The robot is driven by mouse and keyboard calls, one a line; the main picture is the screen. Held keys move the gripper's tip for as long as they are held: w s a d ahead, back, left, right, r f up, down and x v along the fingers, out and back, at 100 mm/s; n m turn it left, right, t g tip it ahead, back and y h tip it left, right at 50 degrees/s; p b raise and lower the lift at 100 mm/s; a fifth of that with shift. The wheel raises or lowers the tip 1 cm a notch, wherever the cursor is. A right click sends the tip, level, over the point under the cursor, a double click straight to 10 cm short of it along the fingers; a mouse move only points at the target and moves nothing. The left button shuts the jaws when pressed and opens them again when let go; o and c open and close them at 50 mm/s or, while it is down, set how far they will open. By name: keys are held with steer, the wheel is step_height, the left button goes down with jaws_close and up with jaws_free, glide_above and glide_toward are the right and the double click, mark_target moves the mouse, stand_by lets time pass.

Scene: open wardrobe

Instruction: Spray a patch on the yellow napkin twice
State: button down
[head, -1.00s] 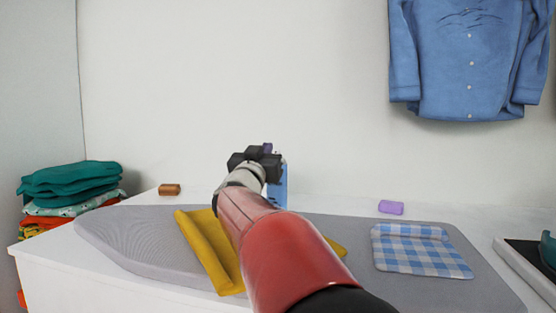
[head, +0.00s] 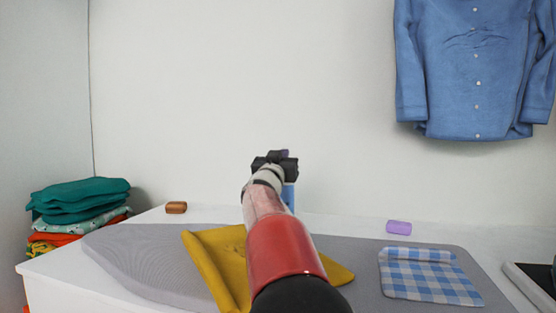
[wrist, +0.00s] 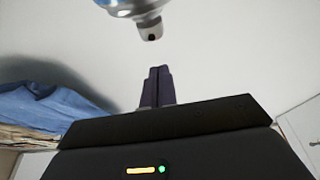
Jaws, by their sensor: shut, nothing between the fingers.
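The yellow napkin (head: 208,262) lies on the grey ironing board, its left edge rolled up; my arm hides part of it. A faint darker mark (head: 236,247) shows on it beside my arm. My gripper (head: 277,155) is raised beyond the napkin. In the wrist view my gripper (wrist: 158,74) has its fingertips together with nothing between them. A blue upright thing (head: 289,196), perhaps the spray bottle, stands mostly hidden behind my gripper. In the wrist view a shiny bluish part with a small dark-holed nozzle (wrist: 149,31) hangs into the top edge, apart from the fingertips.
A blue checked cloth (head: 428,275) lies on the ironing board (head: 140,255) at right. A purple block (head: 399,228) and a brown block (head: 176,208) sit behind the board. Folded clothes (head: 85,200) are stacked at left. A blue shirt (head: 470,75) hangs at upper right.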

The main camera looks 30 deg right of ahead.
steer(key=shift+a+f+b, duration=0.15)
steer(key=shift+f+b, duration=0.25)
steer(key=shift+f, duration=1.3)
steer(key=shift+f, duration=0.1)
